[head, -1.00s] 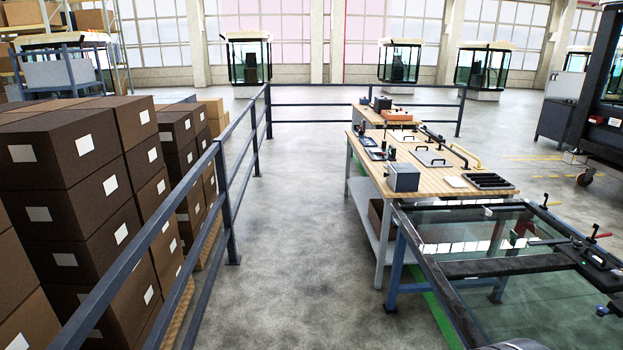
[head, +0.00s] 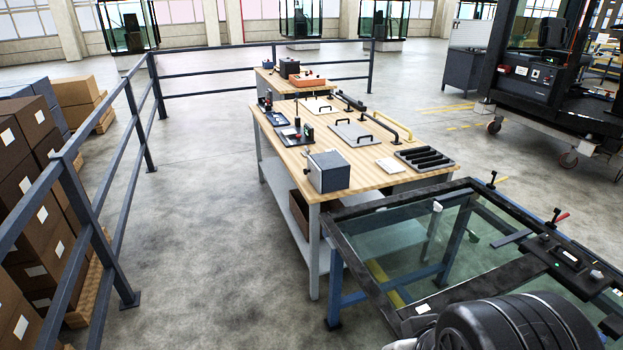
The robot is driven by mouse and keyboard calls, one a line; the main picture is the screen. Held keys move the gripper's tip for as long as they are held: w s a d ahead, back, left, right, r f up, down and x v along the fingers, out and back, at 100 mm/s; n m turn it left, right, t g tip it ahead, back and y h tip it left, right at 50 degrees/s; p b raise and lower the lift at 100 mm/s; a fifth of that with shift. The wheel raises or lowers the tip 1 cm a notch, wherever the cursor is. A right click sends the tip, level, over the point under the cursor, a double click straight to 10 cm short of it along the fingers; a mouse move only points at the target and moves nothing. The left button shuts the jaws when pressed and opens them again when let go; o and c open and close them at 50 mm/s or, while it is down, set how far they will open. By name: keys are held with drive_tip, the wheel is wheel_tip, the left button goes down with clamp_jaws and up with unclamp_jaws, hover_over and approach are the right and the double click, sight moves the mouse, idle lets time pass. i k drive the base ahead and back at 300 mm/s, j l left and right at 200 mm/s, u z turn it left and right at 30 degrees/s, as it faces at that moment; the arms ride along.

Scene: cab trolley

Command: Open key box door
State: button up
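A small grey box (head: 329,171) with a dark front side stands upright on the near left part of the wooden workbench (head: 372,180). It looks like the key box, but I cannot be sure at this distance. A small dark knob shows at its left side. No open door can be made out on it. Part of my own arm, dark and rounded, shows at the bottom right in the head view. My gripper is not in view.
A glass-topped frame table (head: 400,240) with clamps stands at the lower right, close to the bench. A blue-grey railing (head: 95,220) and stacked brown cartons (head: 30,200) line the left. Open concrete floor lies between railing and bench. A dark wheeled machine (head: 550,90) stands at right.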

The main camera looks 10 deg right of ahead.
sight(313, 173)
drive_tip(key=i+j+u, duration=0.1)
drive_tip(key=i+j, duration=0.2)
drive_tip(key=i, duration=0.65)
drive_tip(key=i+j+u, duration=0.15)
drive_tip(key=i, duration=0.85)
drive_tip(key=i+j+u, duration=0.1)
drive_tip(key=i, duration=0.85)
drive_tip(key=j, duration=0.05)
